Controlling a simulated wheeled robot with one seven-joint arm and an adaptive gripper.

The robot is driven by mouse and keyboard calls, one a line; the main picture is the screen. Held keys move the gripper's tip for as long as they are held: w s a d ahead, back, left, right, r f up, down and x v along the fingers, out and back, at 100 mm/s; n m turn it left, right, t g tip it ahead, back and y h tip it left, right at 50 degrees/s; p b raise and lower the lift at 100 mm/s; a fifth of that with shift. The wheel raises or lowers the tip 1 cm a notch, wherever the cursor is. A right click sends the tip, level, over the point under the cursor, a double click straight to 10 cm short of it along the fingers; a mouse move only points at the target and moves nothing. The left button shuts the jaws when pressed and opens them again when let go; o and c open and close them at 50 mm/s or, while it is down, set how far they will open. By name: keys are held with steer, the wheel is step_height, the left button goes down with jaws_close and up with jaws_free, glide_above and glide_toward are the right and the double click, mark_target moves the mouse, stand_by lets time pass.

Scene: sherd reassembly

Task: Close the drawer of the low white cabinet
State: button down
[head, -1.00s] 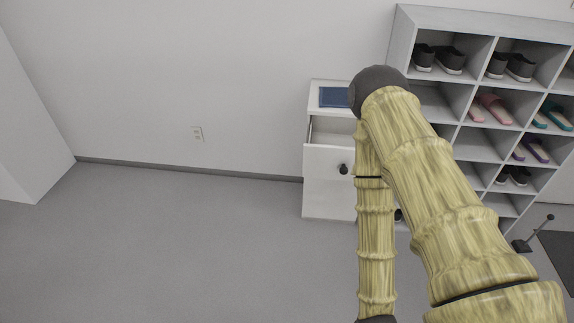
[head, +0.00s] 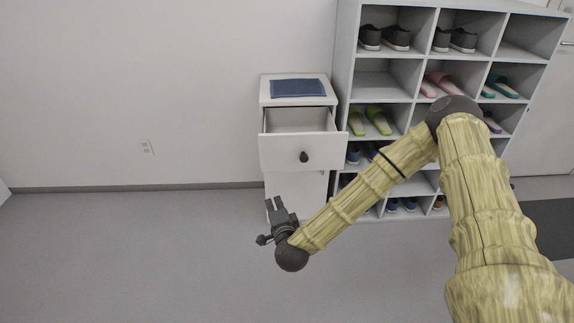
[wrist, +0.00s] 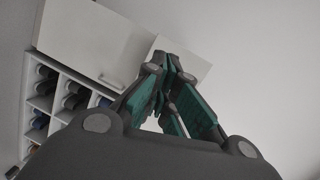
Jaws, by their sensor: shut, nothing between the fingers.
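The low white cabinet (head: 296,187) stands against the wall in the head view. Its top drawer (head: 300,118) is pulled open, and its inside shows as empty. My gripper (head: 274,202) is below and to the left of the knob, in front of the cabinet's lower part, apart from the drawer front as far as I can tell. It is shut and empty. In the wrist view, its fingers (wrist: 170,62) overlap white panels (wrist: 88,35) that look like the cabinet.
A blue mat (head: 298,88) lies on the cabinet top. A grey-white shoe rack (head: 345,60) with several pairs of shoes stands close on the right. The floor (head: 130,260) to the left is clear. A wall outlet (head: 147,146) is at left.

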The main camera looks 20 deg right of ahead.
steer(key=w+d+r+m+t+h+b, duration=0.1)
steer(key=w+d+r+m+t+h, duration=0.1)
steer(key=w+d+r+m+h, duration=0.3)
steer(key=y, duration=0.1)
glide_toward(287, 151)
steer(key=shift+n, duration=0.4)
steer(key=x, duration=0.7)
steer(key=shift+r+b, duration=0.2)
steer(key=shift+b, duration=0.1)
steer(key=shift+w, duration=0.1)
steer(key=shift+d, duration=0.1)
